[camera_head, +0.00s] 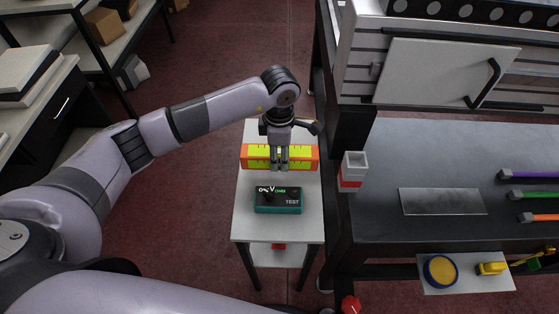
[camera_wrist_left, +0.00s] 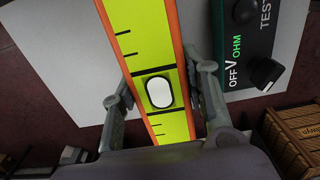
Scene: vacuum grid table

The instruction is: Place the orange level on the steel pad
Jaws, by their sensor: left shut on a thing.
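The orange level (camera_head: 252,156) has a yellow-green face and lies across the small white side table in the head view. My left gripper (camera_head: 280,167) is over its middle and shut on it. In the left wrist view the level (camera_wrist_left: 147,40) runs between the two fingers (camera_wrist_left: 160,92), close to its round white vial window. I cannot tell whether it touches the table. The steel pad (camera_head: 442,201) is a flat grey plate on the dark workbench to the right, and its surface is bare. My right gripper is not in view.
A green multimeter (camera_head: 278,208) sits just in front of the level on the white table (camera_head: 246,228). A white and red box (camera_head: 352,171) stands at the bench's left edge. Purple, green and orange tools (camera_head: 530,195) lie right of the pad. A cabinet (camera_head: 440,72) rises behind.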

